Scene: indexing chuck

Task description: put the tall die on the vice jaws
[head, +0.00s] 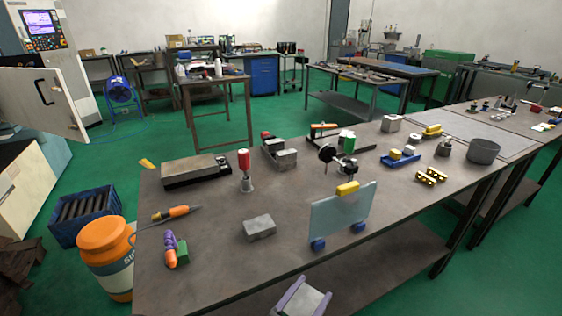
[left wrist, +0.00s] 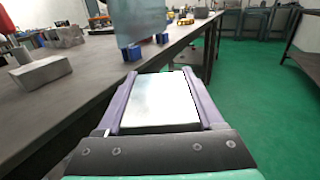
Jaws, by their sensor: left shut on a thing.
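My left gripper (head: 303,296) is at the bottom of the head view, just off the near edge of the workbench. Its purple fingers are shut on a smooth grey metal block, which I take to be the tall die (left wrist: 162,100). The block's broad face shows between the fingers in the left wrist view; its far side is hidden. The vice (head: 279,152), dark with pale grey jaws, stands at the bench's back middle, well away from the gripper. The jaws' tops look clear. My right gripper is out of view.
A clear panel (head: 342,215) on blue feet stands at the bench's near edge, with a grey block (head: 259,227) to its left. A red-handled tool (head: 244,168) stands left of the vice, and a dial gauge (head: 327,153) right of it.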

